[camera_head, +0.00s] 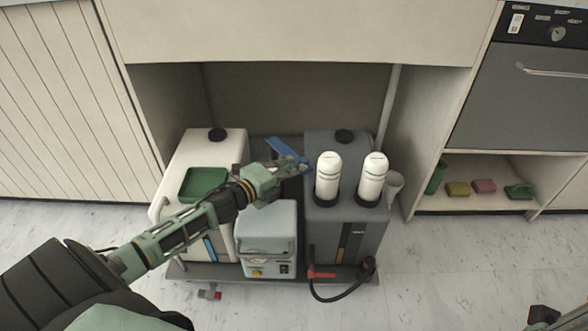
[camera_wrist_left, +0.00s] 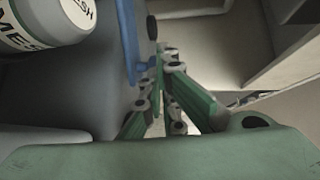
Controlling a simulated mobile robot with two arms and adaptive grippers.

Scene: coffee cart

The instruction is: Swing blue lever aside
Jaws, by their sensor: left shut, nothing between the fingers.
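The blue lever (camera_head: 284,148) slants across the gap between the white tank and the dark grey unit, at the back of the cart. In the left wrist view the blue lever (camera_wrist_left: 129,38) runs down from the top edge to the fingertips. My left gripper (camera_head: 303,168) is shut and empty at the lever's right end, beside the dark unit. In the left wrist view the green fingers (camera_wrist_left: 158,62) are close together right beside the lever. I cannot tell whether they touch it. Part of my right arm shows at the bottom right corner; its fingers do not show.
The white tank (camera_head: 222,146) with a green tray (camera_head: 203,184) stands left. The grey box (camera_head: 268,232) sits below my gripper. The dark unit (camera_head: 343,232) bears two white canisters (camera_head: 327,178), close to the gripper's right. Cabinet walls enclose the bay; floor in front is mostly clear.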

